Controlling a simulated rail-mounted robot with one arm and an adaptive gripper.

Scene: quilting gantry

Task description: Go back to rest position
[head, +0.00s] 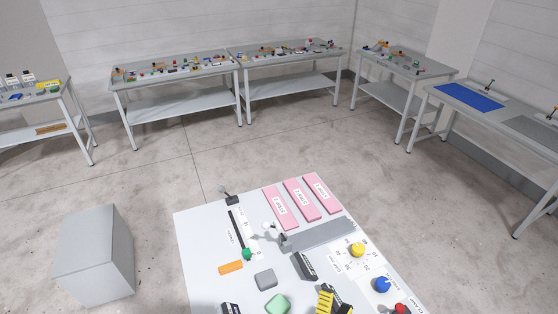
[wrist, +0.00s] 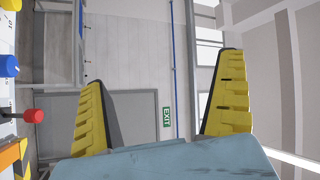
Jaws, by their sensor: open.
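My gripper (wrist: 163,68) shows in the wrist view as two yellow ribbed fingers with black backs, set wide apart. I see nothing held between them; beyond them are a wall and a green EXIT sign. A worn blue-grey surface fills the bottom of that view, and I cannot tell what it is. In the head view, a yellow and black ribbed piece at the bottom edge looks like part of my gripper, above or beside the white work table (head: 200,250).
The table holds pink blocks (head: 302,198), a grey bar (head: 320,234), an orange block (head: 230,268), a green piece (head: 277,303), and yellow (head: 357,250), blue (head: 382,285) and red (head: 400,308) knobs. A grey box (head: 95,255) stands left. Benches line the walls; floor between is clear.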

